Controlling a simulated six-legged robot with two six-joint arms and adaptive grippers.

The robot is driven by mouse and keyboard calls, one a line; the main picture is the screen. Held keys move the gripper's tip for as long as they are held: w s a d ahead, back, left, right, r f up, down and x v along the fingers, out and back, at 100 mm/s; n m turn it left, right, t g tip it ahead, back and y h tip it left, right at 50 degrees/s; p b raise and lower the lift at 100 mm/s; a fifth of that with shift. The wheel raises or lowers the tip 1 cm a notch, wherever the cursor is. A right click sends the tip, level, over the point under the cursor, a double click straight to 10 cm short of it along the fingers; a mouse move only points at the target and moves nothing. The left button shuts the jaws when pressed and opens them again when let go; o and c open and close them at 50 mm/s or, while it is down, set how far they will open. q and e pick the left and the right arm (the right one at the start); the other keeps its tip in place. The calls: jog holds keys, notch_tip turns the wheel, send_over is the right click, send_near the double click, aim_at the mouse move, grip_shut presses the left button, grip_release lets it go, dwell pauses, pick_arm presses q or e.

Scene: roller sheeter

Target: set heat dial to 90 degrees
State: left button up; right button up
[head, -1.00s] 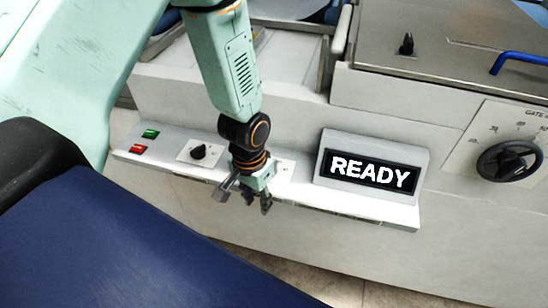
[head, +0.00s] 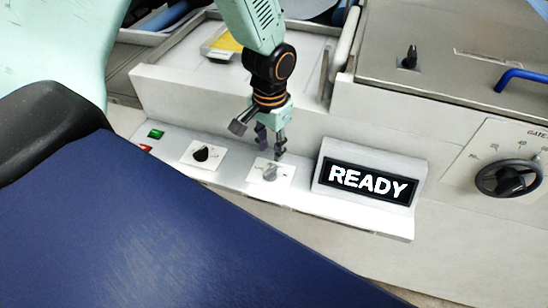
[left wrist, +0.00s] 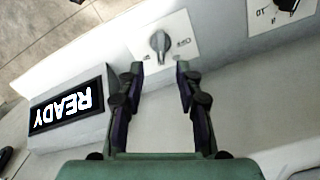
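A black dial (head: 201,154) sits on a white plate on the sloped front panel. Its plate shows partly in the left wrist view, top right, with an upside-down number that looks like 70; the dial (left wrist: 287,4) is cut off there. To its right is a grey knob (head: 269,174) on another white plate; its lettering, perhaps OFF, is inverted in the left wrist view (left wrist: 160,44). My left gripper (head: 270,148) is open and empty, just above and behind the grey knob. In the left wrist view its fingertips (left wrist: 160,68) are apart, short of that knob. My right gripper is not in view.
A READY display (head: 368,182) stands right of the grey knob. Green (head: 155,134) and red (head: 145,148) buttons are at the panel's left end. A gate handwheel (head: 509,178) is at the far right. The machine wall rises behind the panel.

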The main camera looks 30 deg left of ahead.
aim_at(270, 170)
pick_arm(q)
jog(key=shift+a+f, duration=0.15)
jog(key=shift+a, duration=0.05)
jog(key=f, duration=0.6)
jog(key=shift+s+d+f, duration=0.1)
jog(key=shift+d+f, duration=0.15)
jog(key=shift+a+f, duration=0.3)
jog(key=shift+f, duration=0.2)
jog(key=shift+s+d+r, duration=0.1)
jog(key=shift+d+r, duration=0.05)
jog(key=shift+d, duration=0.15)
jog(key=shift+c, duration=0.8)
jog(key=shift+w, duration=0.2)
jog(key=c, duration=0.5)
jog(key=shift+s, duration=0.1)
grip_shut()
